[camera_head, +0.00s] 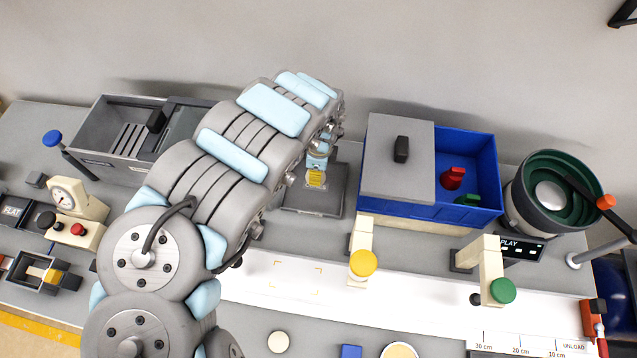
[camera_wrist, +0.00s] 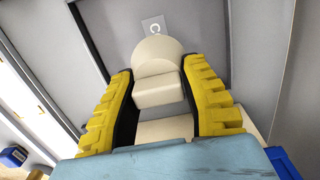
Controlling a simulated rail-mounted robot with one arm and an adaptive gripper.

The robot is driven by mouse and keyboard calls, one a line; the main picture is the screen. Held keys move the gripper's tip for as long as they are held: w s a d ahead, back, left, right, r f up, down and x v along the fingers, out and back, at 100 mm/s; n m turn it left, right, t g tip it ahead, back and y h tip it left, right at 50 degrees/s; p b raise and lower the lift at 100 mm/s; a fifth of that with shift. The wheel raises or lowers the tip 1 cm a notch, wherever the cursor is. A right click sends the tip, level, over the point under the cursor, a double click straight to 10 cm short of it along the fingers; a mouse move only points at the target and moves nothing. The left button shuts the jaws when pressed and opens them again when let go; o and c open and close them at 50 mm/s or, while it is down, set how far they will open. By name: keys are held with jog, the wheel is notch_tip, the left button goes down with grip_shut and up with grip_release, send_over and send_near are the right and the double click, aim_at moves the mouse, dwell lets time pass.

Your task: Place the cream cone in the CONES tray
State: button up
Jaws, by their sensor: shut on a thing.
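My gripper (camera_head: 317,180) hangs over a dark grey tray-like square (camera_head: 330,207) at the middle of the bench in the head view. In the wrist view its yellow and black fingers (camera_wrist: 158,84) are shut around a cream piece (camera_wrist: 157,90), which has a rounded far end and a blocky near part. I take this piece for the cream cone. The label suggests the CONES tray. I cannot tell whether the piece touches the surface.
A blue bin (camera_head: 482,155) with a grey lid (camera_head: 385,150) holds red and green pieces at right. A green-lined bowl feeder (camera_head: 560,185) stands farther right. Cream posts with a yellow knob (camera_head: 363,263) and green knob (camera_head: 503,291) rise in front. A grey bin (camera_head: 100,125) is at left.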

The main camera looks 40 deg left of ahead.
jog(key=shift+f+b, duration=0.75)
jog(key=shift+f, duration=1.9)
jog(key=shift+f, duration=0.15)
jog(key=o, duration=1.1)
jog(key=shift+c, duration=0.2)
notch_tip(320, 180, up, 11)
jog(key=p, duration=0.4)
jog(key=shift+w+d, duration=0.15)
jog(key=shift+d+r+p, duration=0.1)
jog(key=shift+r+p, duration=0.55)
jog(key=shift+r, duration=0.05)
